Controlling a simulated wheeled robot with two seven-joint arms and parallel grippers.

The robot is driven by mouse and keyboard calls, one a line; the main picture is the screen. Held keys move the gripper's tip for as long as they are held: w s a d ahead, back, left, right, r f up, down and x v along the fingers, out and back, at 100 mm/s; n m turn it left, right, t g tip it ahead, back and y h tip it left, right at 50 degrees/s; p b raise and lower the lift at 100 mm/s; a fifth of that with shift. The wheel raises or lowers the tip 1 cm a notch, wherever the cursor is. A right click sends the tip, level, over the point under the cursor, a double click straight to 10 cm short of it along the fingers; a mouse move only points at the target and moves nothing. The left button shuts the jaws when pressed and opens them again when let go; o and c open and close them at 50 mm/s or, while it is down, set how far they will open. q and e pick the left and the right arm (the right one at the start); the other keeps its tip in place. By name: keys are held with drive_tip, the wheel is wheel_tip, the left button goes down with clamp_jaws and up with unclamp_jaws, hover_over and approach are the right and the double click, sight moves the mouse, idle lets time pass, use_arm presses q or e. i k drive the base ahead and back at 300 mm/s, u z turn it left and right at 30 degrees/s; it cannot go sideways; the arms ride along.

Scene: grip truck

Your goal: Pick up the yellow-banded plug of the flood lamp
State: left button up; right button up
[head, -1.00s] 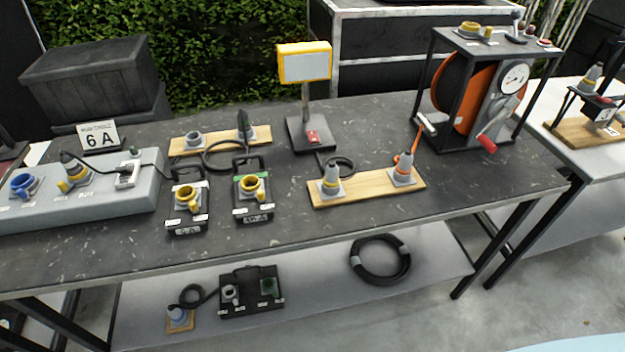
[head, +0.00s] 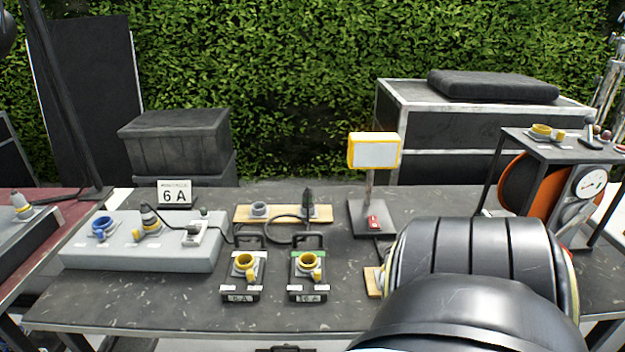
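The flood lamp (head: 374,152) is a yellow-framed light on a post, standing on a dark base (head: 372,220) toward the back of the table. A red switch (head: 374,222) sits on that base. Its yellow-banded plug is hidden now behind a large black arm link of mine at lower right. Only the left end of the wooden board (head: 373,281) that carried the plug shows beside the link. Neither gripper shows in the head view, so I cannot see whether either one holds anything.
Two black boxes with yellow sockets (head: 243,270) (head: 307,270) stand left of the board. A grey socket block (head: 140,255) lies farther left. The orange cable reel (head: 533,188) in its frame stands at right. The table's front left is clear.

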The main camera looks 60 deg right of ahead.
sight(391, 265)
drive_tip(key=u, duration=0.3)
drive_tip(key=k, duration=0.9)
drive_tip(key=z, duration=1.2)
